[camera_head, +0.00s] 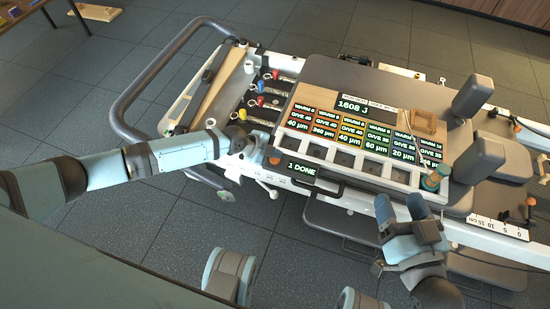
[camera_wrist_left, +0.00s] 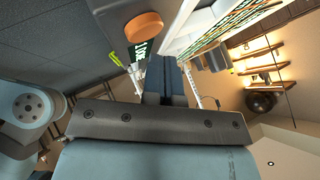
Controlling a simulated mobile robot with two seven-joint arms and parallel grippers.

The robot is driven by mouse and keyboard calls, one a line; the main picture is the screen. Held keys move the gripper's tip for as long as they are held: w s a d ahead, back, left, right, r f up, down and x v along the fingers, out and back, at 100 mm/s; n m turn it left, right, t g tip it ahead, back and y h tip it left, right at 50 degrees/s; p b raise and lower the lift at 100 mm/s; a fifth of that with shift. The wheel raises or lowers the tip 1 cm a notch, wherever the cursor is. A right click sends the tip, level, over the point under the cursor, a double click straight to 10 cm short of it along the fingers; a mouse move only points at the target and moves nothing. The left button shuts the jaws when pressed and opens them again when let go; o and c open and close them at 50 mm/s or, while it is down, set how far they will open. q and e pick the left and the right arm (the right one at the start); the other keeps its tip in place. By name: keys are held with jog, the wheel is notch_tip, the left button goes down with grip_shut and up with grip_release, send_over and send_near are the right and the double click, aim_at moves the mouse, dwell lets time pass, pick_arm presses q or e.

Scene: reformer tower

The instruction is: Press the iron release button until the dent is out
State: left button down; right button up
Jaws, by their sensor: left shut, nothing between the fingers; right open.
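An orange round button (camera_head: 274,160) sits at the left end of the panel's front edge, beside a dark sign reading "1 DONE" (camera_head: 301,168); I cannot tell for sure that it is the iron release button. It also shows as an orange disc in the left wrist view (camera_wrist_left: 144,25). My left gripper (camera_head: 256,148) is shut and empty, close to the button; whether they touch is unclear. Its fingers show in the left wrist view (camera_wrist_left: 166,75), below and right of the disc. My right gripper (camera_head: 402,209) is open and empty, in front of the panel's right part. No dent is discernible.
A dark display reads "1608 J" (camera_head: 366,107) above a row of coloured cards (camera_head: 350,133). A copper-and-green knob (camera_head: 432,181) stands near my right gripper. Grey shoulder pads (camera_head: 480,158) rise at the right. A grey tubular frame (camera_head: 125,105) curves around the left end.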

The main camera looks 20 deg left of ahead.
aim_at(274, 161)
pick_arm(q)
jog(key=shift+f, duration=0.1)
dwell(0.6)
jog(key=shift+f+b, duration=0.35)
jog(key=shift+b, duration=0.25)
jog(key=shift+f+b, duration=0.6)
jog(key=shift+b, duration=0.1)
dwell(0.5)
jog(key=shift+r, duration=0.15)
jog(key=shift+r+p, duration=0.6)
jog(key=shift+r, duration=0.25)
jog(key=shift+r+p, duration=1.75)
jog(key=shift+r, duration=0.85)
jog(key=shift+f, duration=0.1)
